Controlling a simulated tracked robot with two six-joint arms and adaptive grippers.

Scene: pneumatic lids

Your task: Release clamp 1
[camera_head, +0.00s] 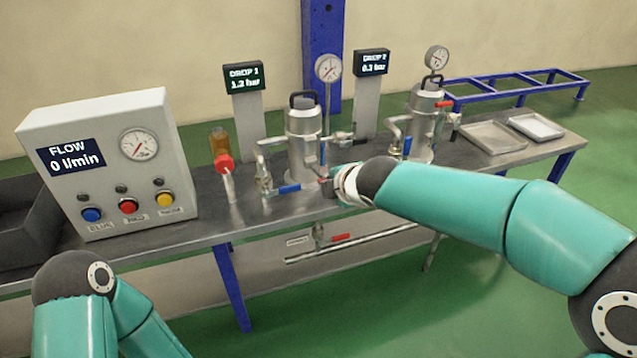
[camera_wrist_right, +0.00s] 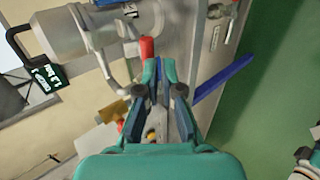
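The first metal canister (camera_head: 302,145), with a black top handle, stands mid-bench in front of the CIRCUIT 1 display. A small red lever end (camera_head: 326,186), possibly clamp 1, shows low at its right side, beside my right wrist. My right gripper is mostly hidden behind the wrist in the head view. In the right wrist view, my right gripper (camera_wrist_right: 160,66) has its fingertips close together with a narrow gap. A red handle (camera_wrist_right: 147,48) lies just beyond the left fingertip; contact or grip is unclear. The canister (camera_wrist_right: 78,38) is at upper left. My left gripper is out of view.
The CIRCUIT 1 display (camera_head: 244,77) reads about 1.3 bar. A second canister (camera_head: 424,120) and trays (camera_head: 492,137) are to the right. The FLOW panel (camera_head: 110,160) reads 0 l/min.

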